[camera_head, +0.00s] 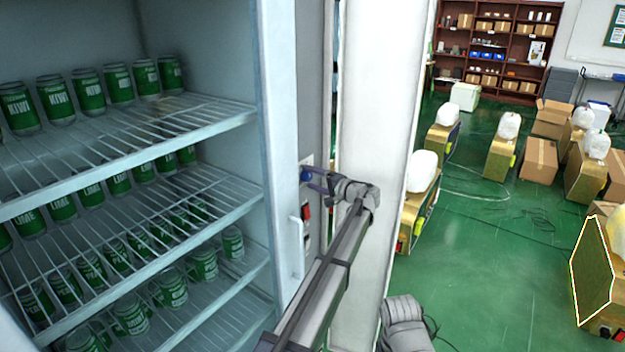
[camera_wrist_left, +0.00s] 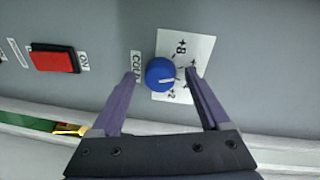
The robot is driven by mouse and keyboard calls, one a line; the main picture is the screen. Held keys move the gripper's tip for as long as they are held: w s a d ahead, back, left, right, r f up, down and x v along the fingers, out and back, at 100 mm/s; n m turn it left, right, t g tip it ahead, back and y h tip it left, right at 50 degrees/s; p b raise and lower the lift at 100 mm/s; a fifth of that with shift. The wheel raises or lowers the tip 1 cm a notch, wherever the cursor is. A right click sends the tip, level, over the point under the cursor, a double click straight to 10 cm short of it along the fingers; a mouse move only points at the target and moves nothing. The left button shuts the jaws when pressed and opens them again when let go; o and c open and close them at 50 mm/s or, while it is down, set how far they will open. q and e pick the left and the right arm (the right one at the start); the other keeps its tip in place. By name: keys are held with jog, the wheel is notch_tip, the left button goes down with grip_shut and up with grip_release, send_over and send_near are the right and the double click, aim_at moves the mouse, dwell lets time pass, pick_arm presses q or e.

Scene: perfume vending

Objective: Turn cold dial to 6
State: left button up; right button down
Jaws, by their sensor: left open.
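The blue cold dial (camera_wrist_left: 160,73) sits on a grey panel (camera_wrist_left: 230,100) in the left wrist view. A "COLD" label (camera_wrist_left: 136,64) is on its left and a white scale card (camera_wrist_left: 190,48) behind it. "+8" and "+2" are readable; the marks between them are partly hidden by a finger. The dial's white pointer line points right, toward that finger. My left gripper (camera_wrist_left: 161,73) is open, one finger on each side of the dial; contact cannot be told. In the head view, the left gripper (camera_head: 311,178) reaches the dial on the cabinet's side panel. My right gripper is not in view.
A red switch (camera_wrist_left: 54,61) marked "ON" is left of the dial. The open cabinet has wire shelves (camera_head: 215,112) with several green cans. A white door handle (camera_head: 296,247) is near my left arm. Green floor (camera_head: 470,270) with boxes lies to the right.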

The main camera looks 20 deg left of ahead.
pick_arm(q)
jog(key=shift+d, duration=0.15)
jog(key=v, duration=0.7)
jog(key=shift+s+d+p, duration=0.15)
jog(key=shift+d+p, duration=0.1)
jog(key=shift+p, duration=0.05)
jog(key=shift+f, duration=0.1)
